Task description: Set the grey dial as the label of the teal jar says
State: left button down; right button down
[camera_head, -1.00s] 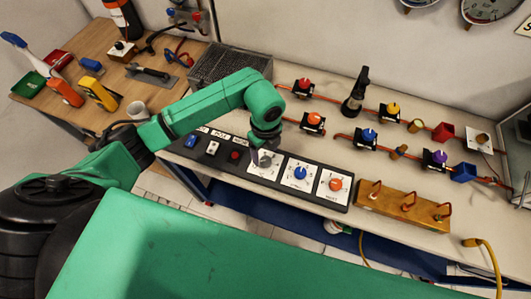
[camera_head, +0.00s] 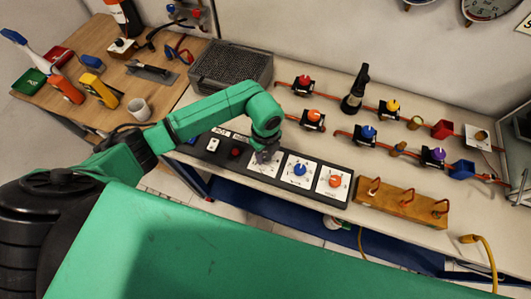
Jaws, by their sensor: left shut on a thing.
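My left gripper (camera_head: 265,157) reaches down from the left over the black control panel (camera_head: 318,196). It is shut on the grey dial, the leftmost of the panel's three dials, and mostly hides it. The dial's pointer and scale cannot be read; only part of its white plate (camera_head: 261,167) shows. The teal jar and its label are not seen in this view. My right gripper is not in view.
On the panel, the blue dial (camera_head: 299,170) and orange dial (camera_head: 335,181) stand right of the grey one. A wooden block with hooks (camera_head: 401,203) is further right. A mesh crate (camera_head: 231,70) and valve pipes are behind.

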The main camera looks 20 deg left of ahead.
pick_arm(q)
jog(key=m+b, duration=0.4)
jog(key=m, duration=0.1)
jog(key=shift+w+f+b, duration=0.15)
jog(key=shift+f+b, duration=0.05)
jog(key=shift+b, duration=0.2)
jog(key=m+b, duration=1.2)
jog(key=shift+d, duration=0.15)
jog(key=shift+r+m+b, duration=0.3)
jog(key=shift+m+b, duration=0.8)
jog(key=shift+m, duration=0.2)
jog(key=shift+c, duration=2.1)
grip_release()
jog(key=shift+r, duration=0.1)
